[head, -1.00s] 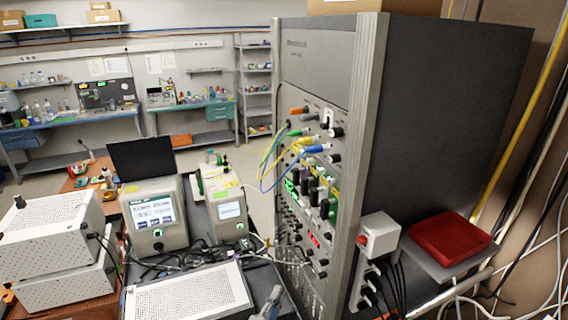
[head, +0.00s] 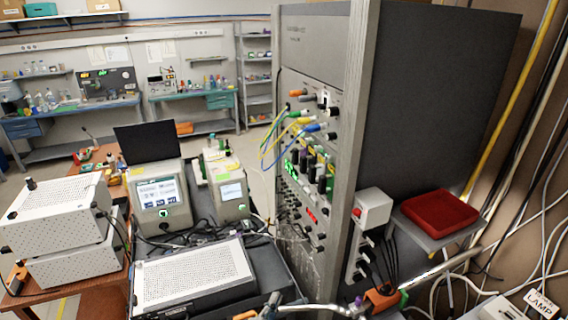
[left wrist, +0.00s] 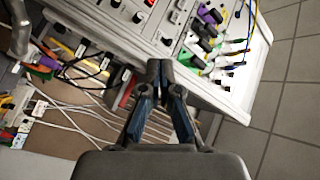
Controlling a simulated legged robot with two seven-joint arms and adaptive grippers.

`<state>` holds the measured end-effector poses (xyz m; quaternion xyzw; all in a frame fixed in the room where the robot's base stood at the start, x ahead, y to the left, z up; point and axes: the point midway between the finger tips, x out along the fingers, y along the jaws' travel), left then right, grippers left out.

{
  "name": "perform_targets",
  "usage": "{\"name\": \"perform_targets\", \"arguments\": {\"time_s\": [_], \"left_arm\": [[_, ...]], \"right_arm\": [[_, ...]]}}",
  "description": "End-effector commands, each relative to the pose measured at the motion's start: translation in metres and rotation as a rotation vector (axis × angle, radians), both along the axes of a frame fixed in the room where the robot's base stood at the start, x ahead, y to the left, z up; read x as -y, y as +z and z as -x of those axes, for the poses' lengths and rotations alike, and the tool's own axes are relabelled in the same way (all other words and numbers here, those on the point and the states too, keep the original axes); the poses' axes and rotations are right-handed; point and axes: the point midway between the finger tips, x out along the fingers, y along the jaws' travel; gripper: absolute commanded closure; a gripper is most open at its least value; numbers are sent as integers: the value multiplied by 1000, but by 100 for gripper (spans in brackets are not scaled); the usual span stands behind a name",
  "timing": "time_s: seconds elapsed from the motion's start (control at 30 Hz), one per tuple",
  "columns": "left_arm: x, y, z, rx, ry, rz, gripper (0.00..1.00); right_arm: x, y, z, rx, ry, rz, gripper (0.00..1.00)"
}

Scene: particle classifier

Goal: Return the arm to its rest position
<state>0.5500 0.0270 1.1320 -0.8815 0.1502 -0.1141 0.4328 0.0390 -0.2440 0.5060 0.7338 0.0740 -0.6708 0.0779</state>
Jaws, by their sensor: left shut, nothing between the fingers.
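My left gripper (left wrist: 160,72) is shut and empty in the left wrist view. Its dark fingers meet in front of the lower edge of the instrument rack (left wrist: 215,90); I cannot tell whether they touch it. In the head view, what seems to be the left gripper (head: 271,304) shows only as a small part at the bottom edge, below the rack (head: 354,140). Most of the arm is out of frame. My right gripper is not seen in either view.
Yellow, green and blue cables (head: 285,130) loop from the rack's front. Left of it stand a white perforated box (head: 195,272) and a screen unit (head: 160,198). A red tray-like block (head: 440,211) sits on the right shelf. Loose cables hang at right. Floor shows beyond the rack.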

Motion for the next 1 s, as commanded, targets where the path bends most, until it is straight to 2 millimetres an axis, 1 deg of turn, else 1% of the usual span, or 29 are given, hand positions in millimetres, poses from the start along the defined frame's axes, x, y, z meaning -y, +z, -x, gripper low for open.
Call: {"name": "perform_targets", "arguments": {"time_s": [0.03, 0.07, 0.17, 0.27, 0.3, 0.37, 0.4, 0.47, 0.5, 0.57, 0.6, 0.67, 0.7, 0.77, 0.8, 0.87, 0.9, 0.97, 1.0], "left_arm": [[-2, -17, -1, -32, 5, 2, 100], [-3, -27, -2, -50, 7, 5, 100], [-9, -65, -3, -125, 19, 15, 100], [-17, -112, -4, -213, 36, 29, 100], [-21, -136, -2, -259, 45, 36, 100], [-29, -176, 3, -334, 63, 48, 100], [-36, -205, 9, -391, 78, 58, 100], [-46, -250, 20, -476, 102, 75, 100], [-53, -279, 29, -534, 120, 86, 100], [-64, -321, 45, -615, 148, 103, 100], [-71, -348, 58, -670, 169, 115, 100], [-82, -387, 80, -748, 200, 131, 100], [-90, -413, 96, -803, 224, 144, 100], [-102, -449, 122, -881, 260, 162, 100], [-110, -472, 141, -934, 286, 172, 100], [-122, -505, 171, -1010, 327, 190, 100], [-130, -526, 193, -1059, 356, 201, 100], [-141, -555, 227, -1133, 400, 217, 100], [-149, -573, 251, -1181, 431, 229, 100]], "right_arm": [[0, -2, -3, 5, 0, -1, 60], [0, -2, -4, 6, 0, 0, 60], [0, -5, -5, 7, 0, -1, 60], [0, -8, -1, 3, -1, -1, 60], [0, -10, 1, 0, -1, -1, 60], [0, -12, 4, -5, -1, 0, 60], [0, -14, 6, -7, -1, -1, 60], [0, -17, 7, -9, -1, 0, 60], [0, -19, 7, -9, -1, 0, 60], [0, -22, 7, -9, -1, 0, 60], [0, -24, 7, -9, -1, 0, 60], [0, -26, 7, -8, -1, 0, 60], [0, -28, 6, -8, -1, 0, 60], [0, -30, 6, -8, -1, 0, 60], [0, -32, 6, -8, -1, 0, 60], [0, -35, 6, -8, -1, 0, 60], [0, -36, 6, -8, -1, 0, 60], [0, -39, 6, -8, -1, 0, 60], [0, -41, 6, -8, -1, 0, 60]]}}
